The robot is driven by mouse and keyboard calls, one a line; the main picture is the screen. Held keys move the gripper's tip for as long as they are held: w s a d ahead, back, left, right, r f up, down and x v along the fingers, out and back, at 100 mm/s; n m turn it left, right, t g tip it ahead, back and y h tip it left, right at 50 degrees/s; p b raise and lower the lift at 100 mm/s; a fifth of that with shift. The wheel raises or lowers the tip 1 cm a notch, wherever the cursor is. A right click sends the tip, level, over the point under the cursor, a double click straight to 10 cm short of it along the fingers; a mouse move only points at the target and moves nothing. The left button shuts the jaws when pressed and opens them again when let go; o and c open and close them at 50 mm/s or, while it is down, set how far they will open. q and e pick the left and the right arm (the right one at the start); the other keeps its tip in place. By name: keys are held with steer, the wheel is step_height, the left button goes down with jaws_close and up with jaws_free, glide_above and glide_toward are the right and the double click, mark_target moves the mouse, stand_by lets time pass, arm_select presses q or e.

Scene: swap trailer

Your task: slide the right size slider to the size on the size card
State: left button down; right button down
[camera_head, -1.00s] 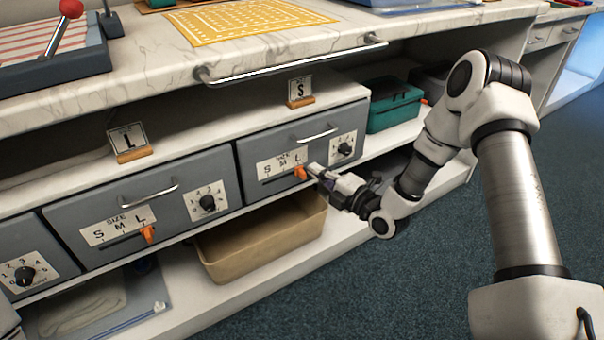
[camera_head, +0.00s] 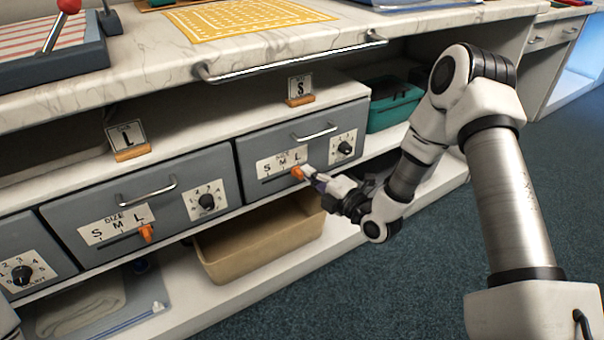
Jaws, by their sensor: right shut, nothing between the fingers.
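The right size slider is an orange knob (camera_head: 297,173) on a slot under the letters S M L, on the front of the right grey drawer (camera_head: 262,145). It stands near the L end. The size card (camera_head: 299,88) above this drawer reads S and stands in a wooden holder. My right gripper (camera_head: 309,174) is shut and empty, with its fingertips at the right side of the orange knob; they seem to touch it. My left gripper is not in view.
The left drawer has its own orange slider (camera_head: 146,233) near L, below a card reading L (camera_head: 127,138). A dial (camera_head: 345,148) sits right of the right slider. A tan bin (camera_head: 262,245) stands on the shelf below, and a green box (camera_head: 396,108) to the right.

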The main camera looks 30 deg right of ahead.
steer(key=shift+s+a+b, duration=0.15)
steer(key=shift+a+b, duration=0.4)
steer(key=shift+a, duration=1.1)
steer(key=shift+s+a+b, duration=0.1)
steer(key=shift+a+b, duration=0.4)
steer(key=shift+a, duration=1.1)
steer(key=shift+d+p, duration=0.45)
steer(key=shift+d, duration=0.35)
steer(key=p, duration=0.2)
glide_toward(283, 175)
steer(key=s+a, duration=0.1)
steer(key=s, duration=0.2)
steer(key=shift+s+a, duration=0.1)
steer(key=shift+s, duration=0.1)
